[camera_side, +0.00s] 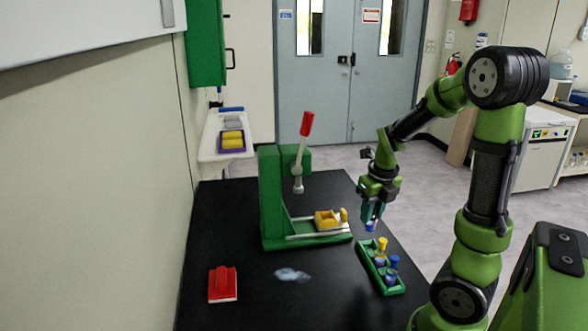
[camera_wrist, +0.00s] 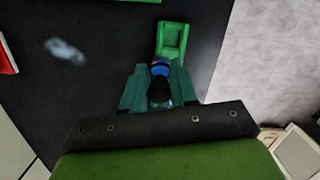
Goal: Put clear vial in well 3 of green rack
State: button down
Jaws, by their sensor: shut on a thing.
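My gripper (camera_side: 374,203) is shut on a small vial (camera_side: 370,226) with blue showing at its lower end. It holds the vial above the far end of the green rack (camera_side: 370,271). The rack stands on the black table and holds a yellow-topped vial (camera_side: 382,246) and a blue-topped vial (camera_side: 392,266). In the wrist view, the fingers (camera_wrist: 160,80) close around the vial, and its blue end (camera_wrist: 160,63) shows just past them. One end of the rack (camera_wrist: 172,40) shows beyond it; the rest is hidden behind the gripper. Whether the held vial is clear I cannot tell.
A green press (camera_side: 272,200) with a red-handled lever (camera_side: 306,124) and a yellow block (camera_side: 326,219) stands left of the rack. A red block (camera_side: 222,284) lies at the front left. A pale bluish patch (camera_side: 292,275) lies on the table between.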

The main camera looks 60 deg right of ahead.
jog(key=shift+n, duration=0.6)
jog(key=d+f, duration=0.1)
jog(key=f, duration=0.1)
jog(key=d+f, duration=0.1)
jog(key=f, duration=0.5)
jog(key=shift+w+d+f, duration=0.15)
jog(key=shift+d, duration=0.25)
jog(key=c, duration=0.9)
grip_release()
jog(key=shift+f, duration=0.15)
